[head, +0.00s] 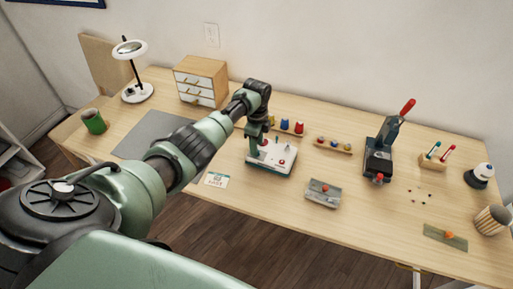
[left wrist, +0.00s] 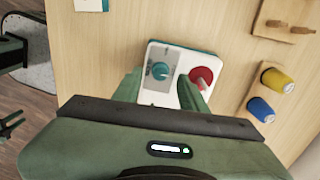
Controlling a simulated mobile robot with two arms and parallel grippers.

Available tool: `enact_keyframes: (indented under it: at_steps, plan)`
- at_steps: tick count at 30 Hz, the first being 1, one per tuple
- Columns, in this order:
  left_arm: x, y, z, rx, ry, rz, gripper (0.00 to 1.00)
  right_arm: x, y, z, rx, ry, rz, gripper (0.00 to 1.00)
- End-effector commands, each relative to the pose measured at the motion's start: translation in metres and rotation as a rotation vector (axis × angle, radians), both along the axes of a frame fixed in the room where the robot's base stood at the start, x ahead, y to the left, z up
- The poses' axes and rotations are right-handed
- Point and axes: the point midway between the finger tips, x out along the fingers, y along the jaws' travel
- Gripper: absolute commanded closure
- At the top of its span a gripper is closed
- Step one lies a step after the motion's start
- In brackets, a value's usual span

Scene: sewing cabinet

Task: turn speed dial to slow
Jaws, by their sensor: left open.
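The speed dial is a round teal knob (left wrist: 160,71) on a white-topped control box with a teal base (left wrist: 152,97). A red knob (left wrist: 202,76) sits beside it on the same box. My left gripper (left wrist: 160,88) is open, one finger on each side of the dial's near side; I cannot tell whether they touch it. The right finger is close to the red knob. In the head view the left gripper (head: 257,149) points down over the left part of the box (head: 284,166). The dial's setting and labels are too small to read.
A small card (head: 216,179) lies at the box's front left. A grey tray (head: 323,194) is at the front right, a dark press with a red handle (head: 382,150) farther right. Table is bare between them.

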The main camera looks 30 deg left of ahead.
Motion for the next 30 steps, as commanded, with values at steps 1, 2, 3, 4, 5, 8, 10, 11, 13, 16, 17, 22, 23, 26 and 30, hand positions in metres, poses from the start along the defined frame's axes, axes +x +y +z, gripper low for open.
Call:
enact_keyframes:
  at_steps: [1, 2, 3, 4, 5, 8, 10, 11, 13, 16, 17, 22, 23, 26, 30]
  plan:
    - [0.0, 0.0, -0.008, 0.0, 0.002, 0.001, 0.58, 0.0, 0.0, -0.002, 0.0, 0.0, 0.0, 0.64]
    - [0.0, 0.0, -0.011, 0.0, 0.002, 0.001, 0.58, 0.0, 0.0, -0.003, 0.0, 0.0, 0.0, 0.64]
    - [0.0, 0.0, -0.015, 0.0, 0.001, 0.001, 0.58, 0.0, 0.0, -0.003, 0.0, 0.0, 0.0, 0.64]
    - [0.0, 0.0, -0.017, 0.0, 0.0, 0.0, 0.58, 0.0, 0.0, -0.003, 0.0, 0.0, 0.0, 0.64]
    - [0.0, 0.0, -0.019, 0.0, 0.0, 0.0, 0.58, 0.0, 0.0, -0.003, 0.0, 0.0, 0.0, 0.64]
    - [0.001, 0.0, -0.023, 0.0, -0.002, 0.0, 0.58, 0.0, 0.0, -0.004, 0.0, -0.001, 0.0, 0.64]
    - [0.001, 0.0, -0.024, 0.0, -0.002, 0.0, 0.58, 0.0, 0.0, -0.004, 0.0, -0.001, 0.0, 0.64]
    - [0.001, 0.0, -0.024, 0.0, -0.002, 0.0, 0.58, 0.0, 0.0, -0.004, 0.0, -0.001, -0.001, 0.64]
    - [0.001, 0.0, -0.024, 0.0, -0.002, 0.0, 0.58, 0.0, 0.0, -0.004, 0.0, -0.001, -0.001, 0.64]
    - [0.001, 0.0, -0.024, 0.0, -0.002, 0.0, 0.63, 0.0, 0.001, -0.004, 0.001, -0.001, -0.001, 0.64]
    - [0.001, 0.0, -0.024, 0.0, -0.002, 0.0, 0.72, 0.001, 0.001, -0.004, 0.001, -0.001, -0.001, 0.64]
    - [0.0, 0.0, -0.024, 0.0, -0.002, 0.0, 1.0, 0.001, 0.003, -0.004, 0.003, 0.0, -0.002, 0.64]
    - [0.0, 0.0, -0.024, 0.0, -0.002, 0.0, 1.0, 0.001, 0.003, -0.004, 0.003, 0.0, -0.002, 0.64]
    - [0.0, 0.0, -0.024, 0.0, -0.002, 0.003, 1.0, 0.001, 0.003, -0.003, 0.003, 0.0, -0.002, 0.64]
    - [0.0, 0.0, -0.024, 0.001, -0.001, 0.024, 1.0, 0.001, 0.003, -0.003, 0.003, 0.0, -0.002, 0.64]
